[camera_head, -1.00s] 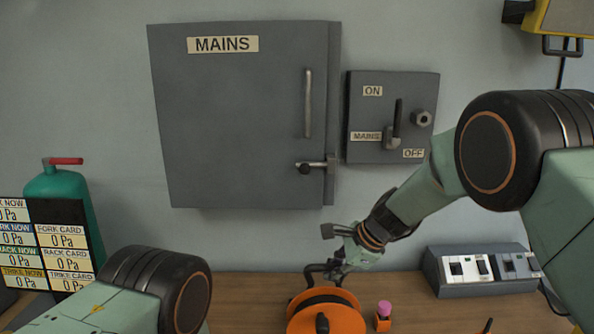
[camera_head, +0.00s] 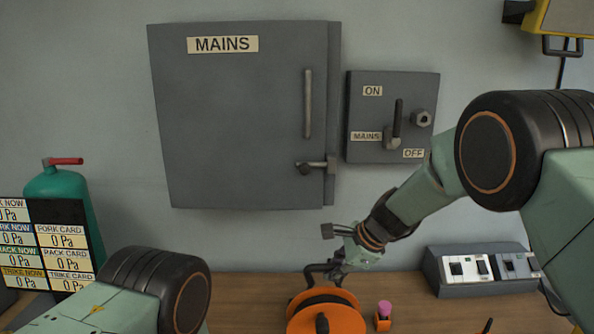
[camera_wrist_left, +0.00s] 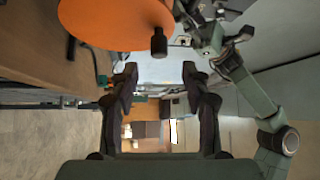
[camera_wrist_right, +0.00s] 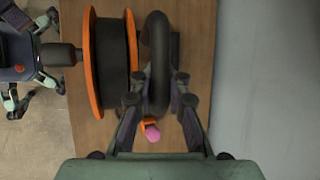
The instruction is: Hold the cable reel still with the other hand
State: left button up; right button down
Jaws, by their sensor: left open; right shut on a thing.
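The orange cable reel (camera_head: 340,318), with black cable wound between its flanges, stands on the bench at the bottom of the head view. My right gripper (camera_head: 326,272) is shut on the reel's dark curved handle (camera_wrist_right: 158,62), which lies between its fingers in the right wrist view. My left gripper (camera_wrist_left: 160,78) is open and empty in the left wrist view. The reel's orange flange (camera_wrist_left: 115,20) and a dark knob (camera_wrist_left: 159,42) sit just beyond its fingertips, apart from them. The left fingers are outside the head view.
A pink-topped orange item (camera_head: 384,315) stands right of the reel on the wooden bench (camera_head: 420,312). A grey switch box (camera_head: 484,270) sits farther right. The grey mains cabinet (camera_head: 235,120) and mains switch (camera_head: 392,115) are on the wall behind. A green cylinder (camera_head: 62,185) is left.

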aim_at(321, 328)
pick_arm(q)
jog(key=shift+x, duration=4.8)
jog(key=c, duration=0.9)
jog(key=o, duration=1)
jog(key=shift+c, duration=0.2)
jog(key=shift+a, duration=0.1)
jog(key=v, duration=1.2)
jog(key=shift+s, duration=0.1)
